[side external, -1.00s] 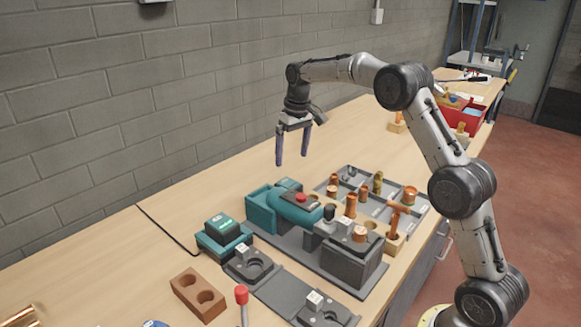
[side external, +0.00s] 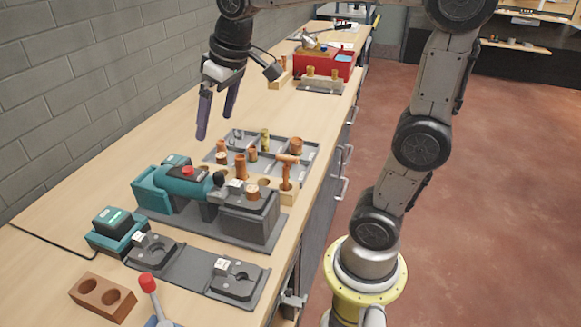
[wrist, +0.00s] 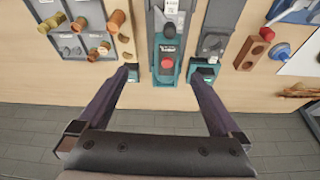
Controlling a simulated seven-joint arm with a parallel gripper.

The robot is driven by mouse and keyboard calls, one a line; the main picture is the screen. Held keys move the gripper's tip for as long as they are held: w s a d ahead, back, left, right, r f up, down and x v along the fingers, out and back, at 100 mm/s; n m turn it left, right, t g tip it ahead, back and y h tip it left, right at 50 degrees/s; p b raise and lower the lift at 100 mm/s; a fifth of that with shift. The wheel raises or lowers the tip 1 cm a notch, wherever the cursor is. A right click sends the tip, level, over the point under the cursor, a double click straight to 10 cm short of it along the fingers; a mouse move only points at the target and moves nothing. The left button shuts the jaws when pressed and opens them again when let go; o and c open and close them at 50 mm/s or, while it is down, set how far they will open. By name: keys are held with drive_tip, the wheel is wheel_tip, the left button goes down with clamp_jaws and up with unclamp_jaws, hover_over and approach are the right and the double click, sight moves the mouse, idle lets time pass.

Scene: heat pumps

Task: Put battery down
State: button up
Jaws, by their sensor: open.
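A black-topped battery sits on the teal charger (side external: 118,232) at the left of the bench, a green light on its top. The charger also shows in the wrist view (wrist: 203,73), close to the right fingertip. A teal power tool (side external: 178,190) with a red button lies in its grey fixture; it also shows in the wrist view (wrist: 167,62). A small teal block (wrist: 132,72) is beside it near the left fingertip; I cannot tell whether it is a battery. My gripper (side external: 214,125) is open and empty above the bench behind the tool; its fingers show in the wrist view (wrist: 165,84).
A grey tray (side external: 300,148) of copper and brass fittings is right of the gripper. Grey fixtures (side external: 190,272), a brown two-hole block (side external: 102,297) and a red-knobbed lever (side external: 149,284) stand in front. A red bin (side external: 325,66) is farther back. The wall borders the bench.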

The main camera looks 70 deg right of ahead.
drive_tip(key=s+a+f+t, duration=0.1)
drive_tip(key=s+f, duration=0.2)
drive_tip(key=s, duration=0.5)
drive_tip(key=s+a+f, duration=0.2)
drive_tip(key=s+f, duration=0.1)
drive_tip(key=s, duration=0.5)
drive_tip(key=shift+a+f+n+t, duration=0.15)
drive_tip(key=shift+a+n+t, duration=0.05)
drive_tip(key=shift+n+t, duration=0.2)
